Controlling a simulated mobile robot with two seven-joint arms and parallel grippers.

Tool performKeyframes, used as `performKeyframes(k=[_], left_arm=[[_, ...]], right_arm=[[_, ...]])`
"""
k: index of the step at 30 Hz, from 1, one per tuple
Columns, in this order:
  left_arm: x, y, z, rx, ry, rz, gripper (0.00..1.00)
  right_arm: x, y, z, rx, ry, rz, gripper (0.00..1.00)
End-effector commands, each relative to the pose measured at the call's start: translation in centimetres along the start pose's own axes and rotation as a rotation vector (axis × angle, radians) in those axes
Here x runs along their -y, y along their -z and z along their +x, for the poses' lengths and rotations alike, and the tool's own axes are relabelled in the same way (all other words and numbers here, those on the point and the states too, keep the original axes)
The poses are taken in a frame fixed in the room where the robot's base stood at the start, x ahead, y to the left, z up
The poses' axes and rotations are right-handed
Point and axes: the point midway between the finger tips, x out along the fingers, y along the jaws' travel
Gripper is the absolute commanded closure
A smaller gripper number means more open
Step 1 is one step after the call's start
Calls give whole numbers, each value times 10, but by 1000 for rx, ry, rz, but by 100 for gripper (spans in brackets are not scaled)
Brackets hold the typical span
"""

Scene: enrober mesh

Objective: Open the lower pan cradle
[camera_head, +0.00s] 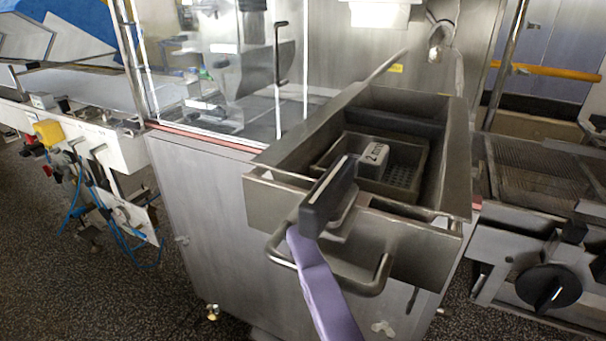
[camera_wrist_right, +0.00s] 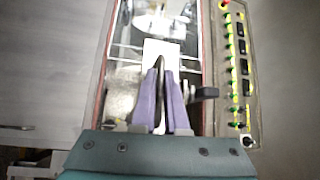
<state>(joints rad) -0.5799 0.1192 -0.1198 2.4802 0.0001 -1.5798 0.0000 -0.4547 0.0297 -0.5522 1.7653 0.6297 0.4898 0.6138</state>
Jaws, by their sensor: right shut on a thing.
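The steel pan cradle (camera_head: 456,165) is a deep open-topped box that stands out from the front of the machine. A bent bar handle (camera_head: 372,285) is on its front. A smaller pan (camera_head: 425,160) with a perforated floor and a pale marked block (camera_head: 375,155) sits inside. My right gripper (camera_head: 300,240), purple, comes up from below and is shut at the left part of the handle; it hides the grip point. My left gripper is not in view.
A glass-sided cabinet (camera_head: 225,70) stands behind left. A conveyor unit with cables (camera_head: 75,135) is at far left. A mesh-topped unit with a black knob (camera_head: 548,286) is close on the right. Lit buttons (camera_wrist_right: 240,70) line a panel in the wrist view.

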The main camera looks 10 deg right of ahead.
Motion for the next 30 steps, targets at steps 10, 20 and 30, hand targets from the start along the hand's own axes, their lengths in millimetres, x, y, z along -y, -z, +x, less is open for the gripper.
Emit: performKeyframes(k=[10, 20, 30], left_arm=[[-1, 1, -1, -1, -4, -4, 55], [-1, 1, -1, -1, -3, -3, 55], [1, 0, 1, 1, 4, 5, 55]], right_arm=[[4, -9, -9, -1, 5, 1, 100], [4, -10, -9, 2, 5, 1, 77], [1, -10, -16, 3, 0, -1, 77]])
